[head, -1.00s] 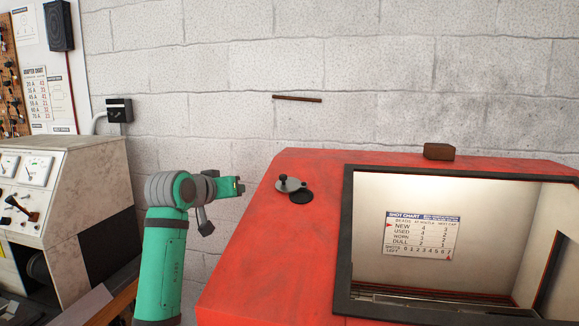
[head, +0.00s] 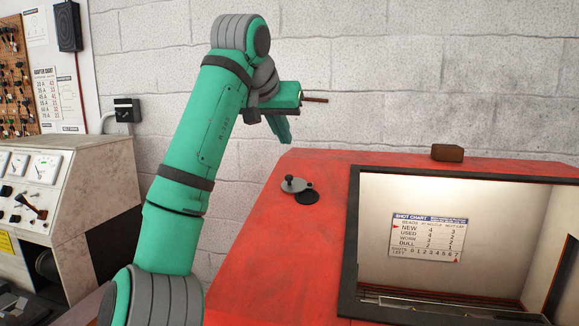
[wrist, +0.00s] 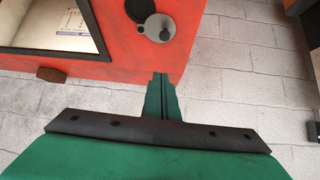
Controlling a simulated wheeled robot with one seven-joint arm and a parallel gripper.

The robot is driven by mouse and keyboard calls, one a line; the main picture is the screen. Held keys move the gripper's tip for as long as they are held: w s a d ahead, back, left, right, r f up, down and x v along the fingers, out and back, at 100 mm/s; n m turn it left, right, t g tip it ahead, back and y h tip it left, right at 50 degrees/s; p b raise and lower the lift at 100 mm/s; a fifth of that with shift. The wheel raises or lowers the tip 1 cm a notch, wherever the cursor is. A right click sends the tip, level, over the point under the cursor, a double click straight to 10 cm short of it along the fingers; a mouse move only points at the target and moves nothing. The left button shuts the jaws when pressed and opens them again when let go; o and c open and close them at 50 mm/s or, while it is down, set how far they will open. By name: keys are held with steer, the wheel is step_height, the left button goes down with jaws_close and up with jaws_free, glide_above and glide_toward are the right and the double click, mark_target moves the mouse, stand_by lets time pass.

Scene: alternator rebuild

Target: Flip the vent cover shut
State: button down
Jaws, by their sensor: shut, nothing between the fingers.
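The vent cover (head: 293,184) is a small grey disc with a dark upright knob, on the red cabinet's top near its left side. It sits swung beside the round black vent hole (head: 307,198), leaving most of the hole showing. In the wrist view the cover (wrist: 154,24) and the dark hole (wrist: 139,9) are at the top centre. My gripper (head: 285,139) is raised above and behind the cover, near the wall, pointing down and touching nothing. In the wrist view its green fingers (wrist: 160,77) are together and empty.
The red cabinet (head: 250,260) has a lit, black-framed window (head: 352,230) with a shot chart inside. A brown block (head: 447,153) lies on its back edge. A gauge console (head: 85,180) stands left.

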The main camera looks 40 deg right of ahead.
mark_target(289, 175)
steer(key=x, duration=1)
steer(key=shift+w, duration=0.1)
steer(key=shift+s+a+f, duration=0.3)
steer(key=shift+s+a, duration=0.1)
steer(key=shift+a, duration=0.2)
steer(key=shift+s+a+f, duration=0.6)
steer(key=shift+s+a, duration=0.05)
steer(key=shift+a, duration=0.15)
steer(key=shift+w+d, duration=0.1)
